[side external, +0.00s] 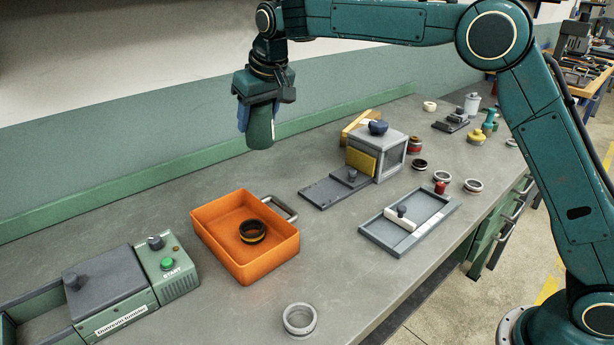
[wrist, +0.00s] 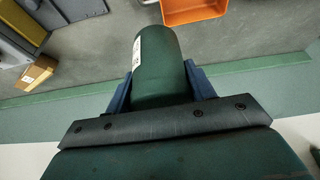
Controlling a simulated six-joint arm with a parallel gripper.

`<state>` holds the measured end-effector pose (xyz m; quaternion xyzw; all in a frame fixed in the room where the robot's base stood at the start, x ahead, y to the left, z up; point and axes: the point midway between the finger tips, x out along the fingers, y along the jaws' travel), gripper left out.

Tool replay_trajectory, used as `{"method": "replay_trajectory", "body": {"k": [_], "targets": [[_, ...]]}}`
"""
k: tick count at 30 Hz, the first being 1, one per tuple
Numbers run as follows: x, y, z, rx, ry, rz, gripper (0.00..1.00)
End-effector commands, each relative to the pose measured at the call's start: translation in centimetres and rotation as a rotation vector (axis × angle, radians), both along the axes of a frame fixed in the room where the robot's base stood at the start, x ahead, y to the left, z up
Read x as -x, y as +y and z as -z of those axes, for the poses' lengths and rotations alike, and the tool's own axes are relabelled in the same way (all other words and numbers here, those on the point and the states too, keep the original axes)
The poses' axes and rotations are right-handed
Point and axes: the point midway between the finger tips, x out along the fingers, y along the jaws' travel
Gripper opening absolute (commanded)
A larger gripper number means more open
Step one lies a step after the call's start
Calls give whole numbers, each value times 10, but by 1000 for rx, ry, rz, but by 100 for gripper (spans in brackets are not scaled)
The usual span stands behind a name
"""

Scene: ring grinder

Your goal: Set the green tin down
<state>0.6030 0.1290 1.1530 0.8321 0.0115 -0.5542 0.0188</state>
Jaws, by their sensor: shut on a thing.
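A dark green cylindrical tin (side external: 261,131) is in my gripper (side external: 257,118), high above the bench in the side view. In the wrist view the tin (wrist: 158,62) lies between the two blue fingers of my gripper (wrist: 160,85), with a white label on its left side. The gripper is shut on the tin, and the tin is clear of the bench.
An orange tray (side external: 275,268) holding a dark ring stands on the bench. A grey box (side external: 391,150) and a flat grey tray (side external: 378,236) stand to the right. A START control box (side external: 172,270) is at left. Bare bench (side external: 170,205) lies behind the tray.

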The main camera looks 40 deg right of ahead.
Motion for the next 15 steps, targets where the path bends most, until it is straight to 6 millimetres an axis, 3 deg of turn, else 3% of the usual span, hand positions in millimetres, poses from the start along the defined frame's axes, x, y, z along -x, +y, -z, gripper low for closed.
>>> {"method": "replay_trajectory", "body": {"k": [3, 15], "targets": [[17, 47, -1, -2, -2, -90, 26], [93, 180, 0, -10, 1, -368, 26]]}}
